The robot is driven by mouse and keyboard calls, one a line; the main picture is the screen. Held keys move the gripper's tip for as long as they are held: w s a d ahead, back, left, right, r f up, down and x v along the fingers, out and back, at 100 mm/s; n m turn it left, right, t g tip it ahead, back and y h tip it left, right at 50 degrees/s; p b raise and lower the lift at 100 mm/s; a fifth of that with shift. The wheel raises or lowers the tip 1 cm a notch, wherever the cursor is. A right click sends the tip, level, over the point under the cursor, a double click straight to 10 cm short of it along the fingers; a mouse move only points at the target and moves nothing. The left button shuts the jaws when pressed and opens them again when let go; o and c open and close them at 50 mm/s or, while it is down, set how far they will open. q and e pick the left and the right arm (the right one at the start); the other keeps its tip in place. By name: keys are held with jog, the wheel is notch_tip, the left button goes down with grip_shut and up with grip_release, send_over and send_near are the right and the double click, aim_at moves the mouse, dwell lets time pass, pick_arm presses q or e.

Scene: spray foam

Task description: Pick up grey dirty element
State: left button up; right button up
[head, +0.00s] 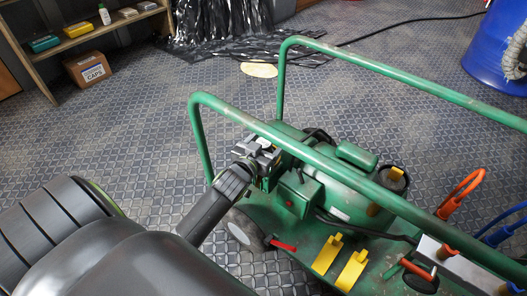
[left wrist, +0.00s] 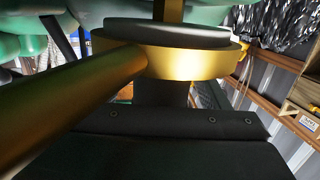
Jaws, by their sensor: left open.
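My left gripper (head: 263,150) reaches in from the left to the near end of the green machine (head: 325,165), just under its upper green tube rail. It is open. A small pale grey round part (head: 265,143) shows at the jaws; I cannot tell whether it is the dirty element or whether the jaws touch it. In the left wrist view a dark grey disc (left wrist: 165,36) sits in a brass-coloured ring (left wrist: 190,62) close in front of the camera, with a brass-coloured rod (left wrist: 80,100) at the left. The fingertips are not clear there. My right gripper is out of view.
Green tube rails (head: 310,145) run above the machine close to my left gripper. Yellow brackets (head: 352,270) and an orange-handled tool (head: 462,192) are on its deck. A blue drum (head: 492,60) stands at the back right. The floor left of the machine is clear.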

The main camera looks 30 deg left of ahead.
pick_arm(q)
jog(key=shift+w, duration=0.1)
jog(key=c, duration=1.1)
jog(key=shift+r, duration=0.2)
